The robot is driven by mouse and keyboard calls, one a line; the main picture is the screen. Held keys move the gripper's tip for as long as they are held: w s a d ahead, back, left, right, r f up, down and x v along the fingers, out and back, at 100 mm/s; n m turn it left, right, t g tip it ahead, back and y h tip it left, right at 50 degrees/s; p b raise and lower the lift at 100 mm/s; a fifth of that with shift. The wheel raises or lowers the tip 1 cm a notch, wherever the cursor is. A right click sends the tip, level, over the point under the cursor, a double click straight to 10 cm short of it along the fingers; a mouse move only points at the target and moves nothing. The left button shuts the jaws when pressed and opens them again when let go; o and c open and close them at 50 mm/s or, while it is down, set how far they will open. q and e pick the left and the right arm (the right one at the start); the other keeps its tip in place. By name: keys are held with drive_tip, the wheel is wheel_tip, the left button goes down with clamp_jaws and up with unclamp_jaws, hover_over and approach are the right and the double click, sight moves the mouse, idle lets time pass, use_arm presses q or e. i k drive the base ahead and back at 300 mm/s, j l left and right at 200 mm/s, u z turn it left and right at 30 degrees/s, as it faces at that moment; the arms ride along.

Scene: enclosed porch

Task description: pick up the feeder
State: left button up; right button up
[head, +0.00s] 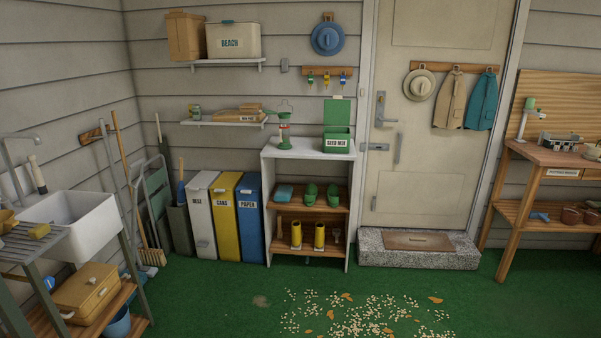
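A small feeder (284,131), with a green top, a pale body and red near its middle, stands upright on the left part of the white top of a shelf unit (300,150). A green seed box (337,143) with its lid raised stands to its right on the same top, labelled "SEED MIX". Neither of my grippers is in view, and nothing touches the feeder from my side.
Seed and orange leaves (365,314) lie scattered on the green floor in front of the shelf unit. Grey, yellow and blue bins (248,220) stand left of it. A stone step (418,262) is to its right, before the door. A potting bench (560,158) stands far right.

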sight(284, 121)
drive_tip(key=i+z, duration=0.1)
drive_tip(key=i, duration=1.65)
